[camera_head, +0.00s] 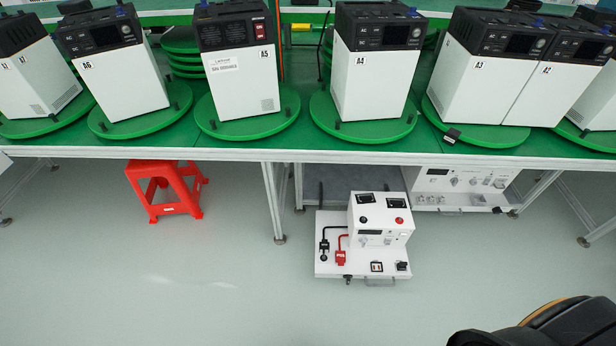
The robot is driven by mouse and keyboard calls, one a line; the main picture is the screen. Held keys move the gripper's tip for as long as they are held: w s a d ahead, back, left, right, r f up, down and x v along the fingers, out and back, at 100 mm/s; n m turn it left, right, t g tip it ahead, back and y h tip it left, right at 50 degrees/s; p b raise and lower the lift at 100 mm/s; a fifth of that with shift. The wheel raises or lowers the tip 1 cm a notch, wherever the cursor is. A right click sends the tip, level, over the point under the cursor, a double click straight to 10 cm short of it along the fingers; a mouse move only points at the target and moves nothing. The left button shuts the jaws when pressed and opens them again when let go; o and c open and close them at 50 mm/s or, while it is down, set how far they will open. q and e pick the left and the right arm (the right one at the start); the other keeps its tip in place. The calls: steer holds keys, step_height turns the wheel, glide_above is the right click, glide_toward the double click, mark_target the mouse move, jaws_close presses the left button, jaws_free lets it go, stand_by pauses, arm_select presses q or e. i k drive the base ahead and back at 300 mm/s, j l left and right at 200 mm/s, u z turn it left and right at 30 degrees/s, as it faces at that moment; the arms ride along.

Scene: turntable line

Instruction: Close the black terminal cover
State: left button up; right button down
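A white test unit (380,226) stands on a white base plate (330,268) low under the bench. On the left of the plate, a black terminal part (324,245) sits on a black lead, with a small dark round piece (323,257) just below it. Beside it is a red terminal cover (341,257) with white lettering on a red lead. The black part is too small to tell whether its cover is open or closed. Neither of my grippers shows in the head view.
A green-topped bench (240,146) carries several white and black devices on green turntables, such as device A4 (368,85). A red stool (165,190) stands under it at left. Another white instrument (455,188) is under the bench.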

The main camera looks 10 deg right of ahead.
mark_target(325, 245)
steer(key=i+j+z, duration=0.15)
steer(key=i+z, duration=0.15)
steer(key=i, duration=0.25)
steer(key=i+j+z, duration=0.3)
steer(key=i, duration=0.2)
